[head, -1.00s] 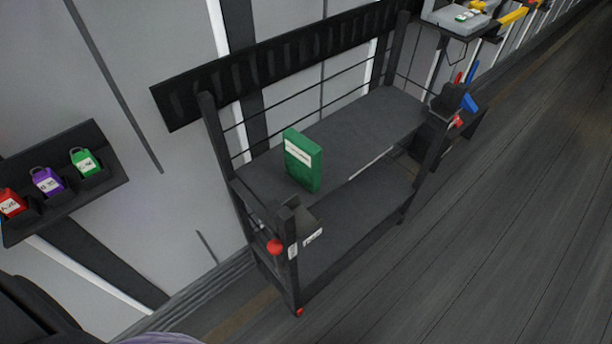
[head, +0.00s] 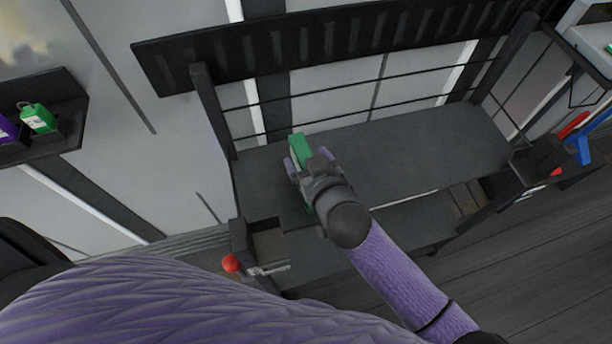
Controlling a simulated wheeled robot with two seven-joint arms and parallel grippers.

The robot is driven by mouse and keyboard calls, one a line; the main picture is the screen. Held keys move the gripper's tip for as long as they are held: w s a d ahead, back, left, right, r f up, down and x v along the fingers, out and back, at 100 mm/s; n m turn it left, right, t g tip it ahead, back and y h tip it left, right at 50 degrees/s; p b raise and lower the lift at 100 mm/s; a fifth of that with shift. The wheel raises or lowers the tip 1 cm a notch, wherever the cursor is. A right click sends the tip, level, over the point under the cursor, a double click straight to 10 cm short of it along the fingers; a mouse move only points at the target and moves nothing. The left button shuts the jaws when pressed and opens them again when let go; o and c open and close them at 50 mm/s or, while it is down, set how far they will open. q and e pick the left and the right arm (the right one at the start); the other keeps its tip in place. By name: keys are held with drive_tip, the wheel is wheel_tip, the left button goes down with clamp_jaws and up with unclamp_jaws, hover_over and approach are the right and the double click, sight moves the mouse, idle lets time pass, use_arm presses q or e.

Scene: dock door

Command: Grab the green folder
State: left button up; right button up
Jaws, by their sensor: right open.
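The green folder (head: 299,147) stands upright on the left part of the dark rack's top shelf (head: 420,150). Most of it is hidden behind my right gripper and wrist; its top and a strip of its lower side show. My right gripper (head: 307,161) is open, with one finger on each side of the folder. I cannot tell whether the fingers touch it. My left gripper is not in view.
A wall tray (head: 72,118) at the left holds a green padlock-like tag (head: 38,118) and a purple one (head: 6,128). A red ball knob (head: 231,263) sits at the rack's front left corner. Rails run along the shelf's back. The shelf's right part is clear.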

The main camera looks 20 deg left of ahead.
clamp_jaws()
idle(0.4)
idle(1.0)
